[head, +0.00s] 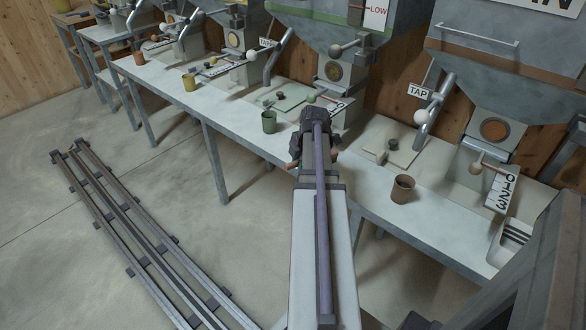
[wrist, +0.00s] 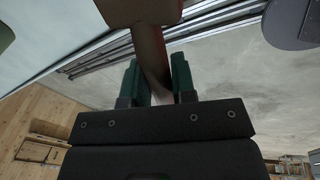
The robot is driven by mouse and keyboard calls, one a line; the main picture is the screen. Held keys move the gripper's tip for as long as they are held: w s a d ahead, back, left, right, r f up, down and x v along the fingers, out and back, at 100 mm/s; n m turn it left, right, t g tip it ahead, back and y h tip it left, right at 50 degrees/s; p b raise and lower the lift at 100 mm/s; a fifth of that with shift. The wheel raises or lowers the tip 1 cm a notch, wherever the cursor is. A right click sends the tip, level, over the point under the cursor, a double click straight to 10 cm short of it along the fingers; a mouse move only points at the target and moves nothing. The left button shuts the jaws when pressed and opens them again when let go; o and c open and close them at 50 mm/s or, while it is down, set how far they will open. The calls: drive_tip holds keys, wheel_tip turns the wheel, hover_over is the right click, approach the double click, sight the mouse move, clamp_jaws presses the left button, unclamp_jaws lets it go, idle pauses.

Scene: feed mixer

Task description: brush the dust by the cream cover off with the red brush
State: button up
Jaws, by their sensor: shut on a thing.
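My gripper (wrist: 154,82) shows in the wrist view with green fingers shut on the red brush (wrist: 150,52). The brush's handle runs between the fingers to a broader reddish-brown part at the top edge; its bristles cannot be made out. In the head view my arm reaches over the bench, and its wrist hides most of the gripper and brush. A cream cover (head: 402,155), a flat plate with a dark knob, lies on the bench to the right of my wrist. I cannot make out dust beside it.
A brown cup (head: 403,189) stands on the bench (head: 360,196) in front of the cover. A green cup (head: 269,122) stands left of my wrist. Hoppers, spouts and a TAP lever (head: 436,104) line the back. Rails (head: 120,235) run along the floor at left.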

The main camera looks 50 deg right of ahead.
drive_tip(key=d, duration=0.3)
drive_tip(key=shift+d+f, duration=0.2)
drive_tip(key=shift+f, duration=0.1)
drive_tip(key=shift+a+f+b, duration=0.15)
drive_tip(key=shift+f+b, duration=0.45)
drive_tip(key=shift+b, duration=0.2)
drive_tip(key=shift+f, duration=0.2)
drive_tip(key=shift+f+b, duration=0.65)
drive_tip(key=shift+b, duration=0.2)
drive_tip(key=shift+r, duration=0.1)
